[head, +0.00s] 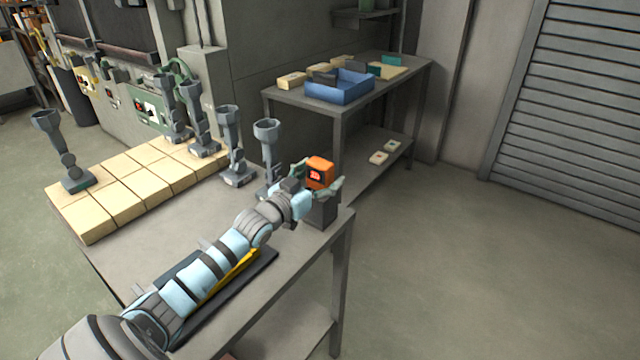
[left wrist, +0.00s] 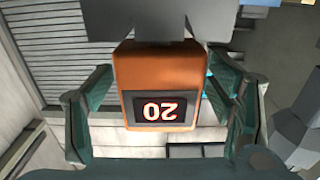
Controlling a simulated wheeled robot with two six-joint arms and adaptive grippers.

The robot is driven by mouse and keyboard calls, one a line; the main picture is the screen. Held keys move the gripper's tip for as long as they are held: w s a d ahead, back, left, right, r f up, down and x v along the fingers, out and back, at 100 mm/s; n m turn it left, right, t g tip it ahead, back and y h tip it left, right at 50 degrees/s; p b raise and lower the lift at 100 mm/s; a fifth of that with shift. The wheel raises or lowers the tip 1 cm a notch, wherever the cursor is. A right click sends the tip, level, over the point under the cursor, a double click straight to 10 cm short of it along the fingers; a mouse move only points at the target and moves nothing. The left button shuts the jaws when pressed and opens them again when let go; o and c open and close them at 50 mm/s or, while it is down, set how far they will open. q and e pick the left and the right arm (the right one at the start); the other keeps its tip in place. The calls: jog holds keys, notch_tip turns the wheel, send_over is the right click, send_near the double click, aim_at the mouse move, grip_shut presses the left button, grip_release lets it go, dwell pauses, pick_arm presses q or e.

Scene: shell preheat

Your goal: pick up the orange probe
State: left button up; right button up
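The orange probe (head: 320,172) is a boxy block with a dark display and red digits. It stands upright in a dark grey holder (head: 322,210) at the right end of the near table. In the left wrist view the probe (left wrist: 157,78) is large and central, its display reading 20 upside down. My left gripper (head: 319,178) is open, with one finger on each side of the probe. In the left wrist view the left gripper (left wrist: 160,110) shows narrow gaps between its fingers and the probe. My right gripper is not in view.
Several grey stands with cup tops, such as one (head: 268,150), rise close behind my left arm. Pale tiles (head: 120,185) cover the table's far left. A dark mat (head: 235,290) lies under my arm. A second table holds a blue bin (head: 340,90). Floor to the right is clear.

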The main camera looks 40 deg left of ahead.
pick_arm(q)
jog(key=c, duration=1.3)
jog(key=shift+r, duration=0.1)
